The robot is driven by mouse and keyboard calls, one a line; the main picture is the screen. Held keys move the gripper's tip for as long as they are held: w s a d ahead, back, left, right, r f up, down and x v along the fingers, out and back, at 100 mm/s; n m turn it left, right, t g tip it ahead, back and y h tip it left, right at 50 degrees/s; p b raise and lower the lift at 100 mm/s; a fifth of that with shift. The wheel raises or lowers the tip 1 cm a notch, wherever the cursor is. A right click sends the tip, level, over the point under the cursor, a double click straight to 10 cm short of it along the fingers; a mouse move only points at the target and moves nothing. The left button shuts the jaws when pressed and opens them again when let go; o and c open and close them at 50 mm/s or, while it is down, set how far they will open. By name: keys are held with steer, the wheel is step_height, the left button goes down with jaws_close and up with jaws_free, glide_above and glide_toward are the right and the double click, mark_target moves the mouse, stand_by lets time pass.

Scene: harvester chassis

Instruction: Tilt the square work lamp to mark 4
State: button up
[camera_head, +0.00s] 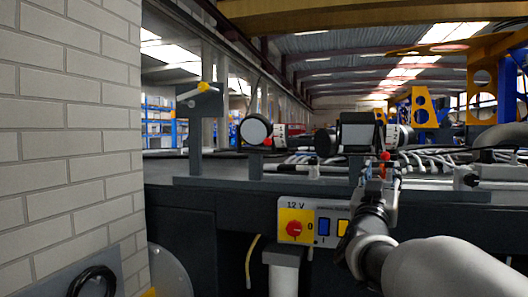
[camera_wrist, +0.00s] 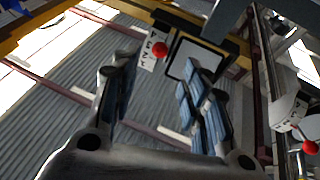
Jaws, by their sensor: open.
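The square work lamp shows in the wrist view (camera_wrist: 190,62) as a dark housing with a pale square face, just beyond my fingertips. A white mark plate (camera_wrist: 151,50) with small dark figures and a red ball (camera_wrist: 160,49) are beside it. I cannot tell which mark the lamp stands at. In the head view the lamp (camera_head: 358,132) appears as a dark box on the chassis deck, its plate (camera_head: 402,135) to its right. My gripper (camera_head: 381,172) is just below it. In the wrist view my gripper (camera_wrist: 158,75) is open, its fingers apart with nothing between them.
A round lamp (camera_head: 255,130) with its own plate and red ball stands left. A yellow-handled lever (camera_head: 204,88) is farther left. A 12 V panel (camera_head: 312,222) with a red knob is on the chassis front. Hoses (camera_head: 450,160) lie right; a brick wall (camera_head: 65,130) closes the left.

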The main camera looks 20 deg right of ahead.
mark_target(385, 158)
steer(key=p+x, duration=0.2)
steer(key=x, duration=0.8)
steer(key=shift+r, duration=0.1)
steer(key=shift+a, duration=0.1)
jaws_close()
stand_by(0.3)
